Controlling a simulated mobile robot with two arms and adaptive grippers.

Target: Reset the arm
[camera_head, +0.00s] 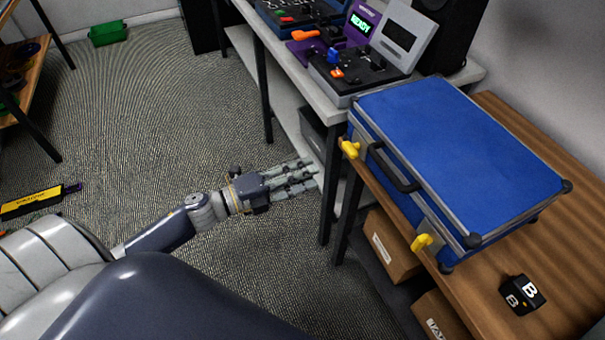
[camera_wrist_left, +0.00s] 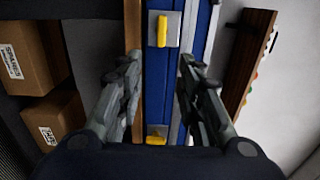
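My left arm comes in from the lower left of the head view. Its gripper (camera_head: 302,177) is held over the carpet, left of the tables, and touches nothing that I can see. In the left wrist view the two fingers of the left gripper (camera_wrist_left: 156,85) stand apart with nothing between them, so it is open and empty. Beyond the fingers is the front side of the blue case (camera_head: 455,150), with a yellow latch (camera_wrist_left: 161,31) in view. My right gripper is not in view.
The closed blue case lies on a wooden table (camera_head: 575,255), beside a black cube marked B (camera_head: 522,294). A grey table (camera_head: 340,112) with control devices stands behind it. Cardboard boxes (camera_head: 391,246) sit below. Shelves stand at far left; a yellow-black object (camera_head: 33,202) lies left. Carpet between is open.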

